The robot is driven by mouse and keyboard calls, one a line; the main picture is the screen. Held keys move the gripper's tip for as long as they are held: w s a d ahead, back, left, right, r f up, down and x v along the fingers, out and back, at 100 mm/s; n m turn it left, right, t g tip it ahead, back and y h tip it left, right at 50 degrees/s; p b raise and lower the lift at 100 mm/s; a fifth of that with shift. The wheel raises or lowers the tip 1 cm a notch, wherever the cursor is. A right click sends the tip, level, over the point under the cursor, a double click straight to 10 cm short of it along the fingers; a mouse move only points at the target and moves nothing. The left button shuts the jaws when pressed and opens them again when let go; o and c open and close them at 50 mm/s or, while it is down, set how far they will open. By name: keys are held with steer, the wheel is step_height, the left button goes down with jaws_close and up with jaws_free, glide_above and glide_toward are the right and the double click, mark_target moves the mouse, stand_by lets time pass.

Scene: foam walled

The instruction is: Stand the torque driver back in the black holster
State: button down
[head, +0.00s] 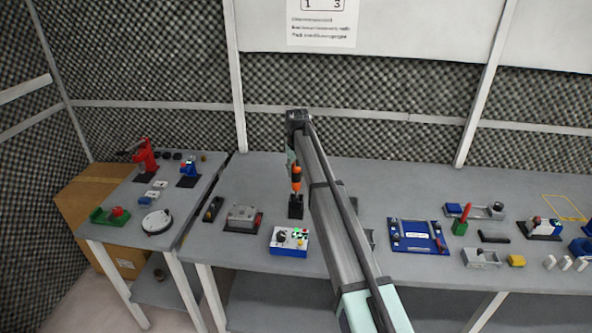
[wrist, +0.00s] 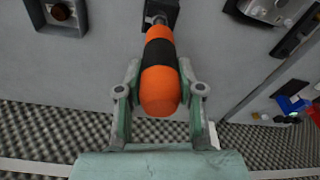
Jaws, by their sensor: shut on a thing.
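The torque driver (head: 296,178), orange with a black band, is upright in the head view. Its handle (wrist: 160,92) fills the middle of the wrist view, between the two fingers of my gripper (wrist: 159,74). My gripper is shut on the handle. The black holster (head: 295,209) stands on the bench directly below the driver, and it also shows at the top of the wrist view (wrist: 163,10). The driver's thin lower end meets the holster's top in both views; I cannot tell how deep it sits. My arm hides most of the gripper in the head view.
A grey box on a dark base (head: 242,217) stands left of the holster. A blue-and-white control box (head: 289,241) is in front. A blue tray (head: 418,237) lies right of my arm. The foam wall rises behind the bench.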

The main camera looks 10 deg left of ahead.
mark_target(296, 185)
steer(key=shift+f+b, duration=1.15)
steer(key=shift+f, duration=2.3)
steer(key=c, duration=0.7)
jaws_free()
steer(key=shift+o, duration=0.2)
steer(key=r, duration=0.4)
steer(key=s+r, duration=0.1)
steer(key=r, duration=0.7)
steer(key=shift+s+d, duration=0.15)
steer(key=shift+s, duration=0.1)
